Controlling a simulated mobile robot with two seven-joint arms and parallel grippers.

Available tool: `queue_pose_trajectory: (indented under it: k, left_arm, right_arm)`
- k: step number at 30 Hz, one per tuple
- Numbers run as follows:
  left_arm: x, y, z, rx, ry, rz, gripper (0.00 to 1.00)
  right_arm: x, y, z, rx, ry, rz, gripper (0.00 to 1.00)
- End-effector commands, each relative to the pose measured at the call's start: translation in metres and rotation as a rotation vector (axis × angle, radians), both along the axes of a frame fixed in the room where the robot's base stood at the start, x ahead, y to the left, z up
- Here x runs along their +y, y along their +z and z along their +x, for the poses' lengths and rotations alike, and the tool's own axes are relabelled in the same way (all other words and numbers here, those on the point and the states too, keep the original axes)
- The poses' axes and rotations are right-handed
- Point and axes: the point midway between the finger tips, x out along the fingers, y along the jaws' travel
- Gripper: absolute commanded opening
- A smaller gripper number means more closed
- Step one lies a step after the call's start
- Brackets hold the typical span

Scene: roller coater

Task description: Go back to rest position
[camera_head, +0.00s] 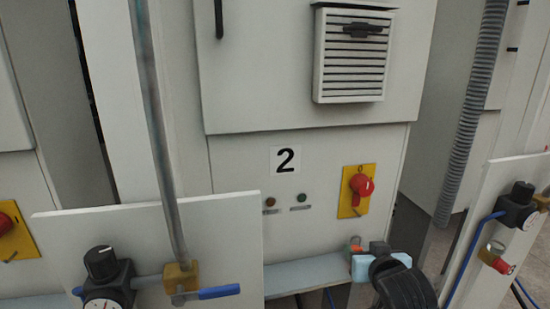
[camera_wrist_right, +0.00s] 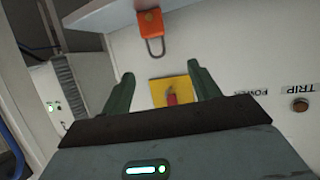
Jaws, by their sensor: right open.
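My right gripper (camera_head: 368,252) is low in the head view, in front of the lower part of cabinet 2 (camera_head: 235,165), below its red rotary switch (camera_head: 359,185) on a yellow plate (camera_head: 345,207). The right wrist view shows the gripper (camera_wrist_right: 160,75) with its two dark green fingers apart and nothing held between them. Beyond the fingers are a yellow plate (camera_wrist_right: 158,92) with a red part and an orange padlock-like item (camera_wrist_right: 150,22). The fingers appear clear of both. My left gripper is not in view.
A panel with a black-knobbed gauge (camera_head: 103,263) and a blue-handled valve (camera_head: 219,292) stands at front left. A similar panel (camera_head: 503,215) stands at right. A grey corrugated hose (camera_head: 472,115) runs down beside the cabinet. A grey ledge (camera_head: 308,272) crosses below it.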

Motion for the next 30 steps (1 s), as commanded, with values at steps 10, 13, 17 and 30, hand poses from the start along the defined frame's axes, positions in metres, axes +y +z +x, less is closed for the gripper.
queue_pose_trajectory:
  k: [10, 13, 17, 30]
  left_arm:
    - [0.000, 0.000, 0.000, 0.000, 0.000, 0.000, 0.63]
    - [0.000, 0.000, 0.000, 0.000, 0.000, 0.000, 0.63]
    - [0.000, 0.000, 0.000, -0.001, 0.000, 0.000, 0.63]
    - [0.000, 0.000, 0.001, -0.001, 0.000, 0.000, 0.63]
  right_arm:
    - [0.020, -0.173, -0.091, 0.157, 0.141, -0.022, 0.61]
    - [0.025, -0.215, -0.131, 0.196, 0.176, -0.022, 0.61]
    - [0.030, -0.262, -0.189, 0.243, 0.214, -0.016, 0.61]
    - [0.037, -0.323, -0.315, 0.318, 0.264, -0.004, 0.61]
